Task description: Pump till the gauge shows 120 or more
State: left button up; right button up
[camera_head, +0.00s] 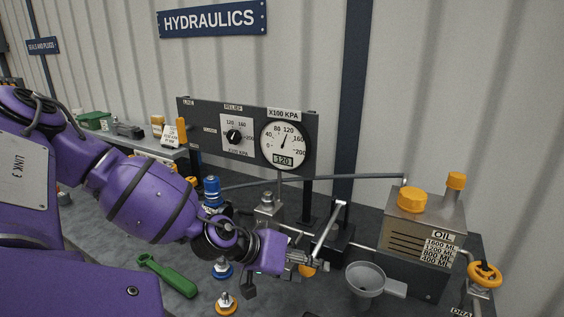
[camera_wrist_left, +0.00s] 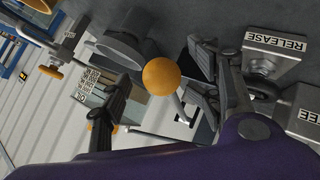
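The gauge (camera_head: 285,145) on the dark panel has its needle near 120, and its small display (camera_head: 283,160) reads 120. The pump lever (camera_head: 328,228) slants down from its pivot to an orange ball knob (camera_head: 307,271), partly hidden by my gripper. My left gripper (camera_head: 309,261) is at this knob. In the left wrist view the knob (camera_wrist_left: 161,76) lies between my two fingers (camera_wrist_left: 160,95), which stand apart with gaps visible on both sides. Whether either finger touches the lever cannot be told. My right gripper is not in view.
An oil tank (camera_head: 420,232) with orange caps stands at the right, beside a grey funnel (camera_head: 366,280) and an orange valve wheel (camera_head: 484,273). Couplers stand near my wrist. A RELEASE block (camera_wrist_left: 272,55) shows in the wrist view.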

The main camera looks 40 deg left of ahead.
pick_arm(q)
jog(key=shift+w+a, duration=0.1)
jog(key=shift+s+a+r+b, duration=0.25)
jog(key=shift+s+a+b, duration=0.05)
jog(key=shift+s+b, duration=0.1)
jog(key=shift+b+v, duration=1)
jog(key=shift+v, duration=1.95)
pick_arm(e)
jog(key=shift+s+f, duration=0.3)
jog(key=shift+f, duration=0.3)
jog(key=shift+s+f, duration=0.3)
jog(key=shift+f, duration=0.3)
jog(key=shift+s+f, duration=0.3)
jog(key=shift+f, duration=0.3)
pick_arm(q)
jog(key=shift+d+r, duration=0.1)
jog(key=shift+d, duration=0.05)
